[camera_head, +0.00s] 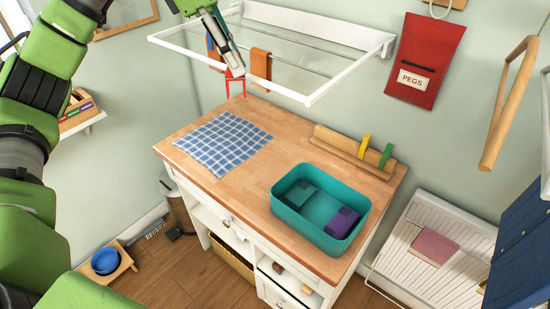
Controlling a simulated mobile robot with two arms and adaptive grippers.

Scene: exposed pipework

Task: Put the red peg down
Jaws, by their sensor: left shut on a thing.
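My left gripper (232,70) is at the upper middle of the head view, in front of the white drying rack. It is shut on the red peg (235,82), which points down with its legs apart. The peg hangs in front of the wall, past the far left edge of the wooden worktop (285,140); I cannot tell its exact height above the top. A wooden peg rail (340,144) at the back right of the worktop holds a yellow peg (364,146) and a green peg (386,155), both upright. My right gripper is not in view.
The drying rack (175,38) carries an orange cloth (260,65) and a blue one (212,44). A blue checked cloth (222,142) lies on the worktop's left. A teal basket (283,210) with folded cloths stands front right. A red PEGS bag (425,60) hangs on the wall.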

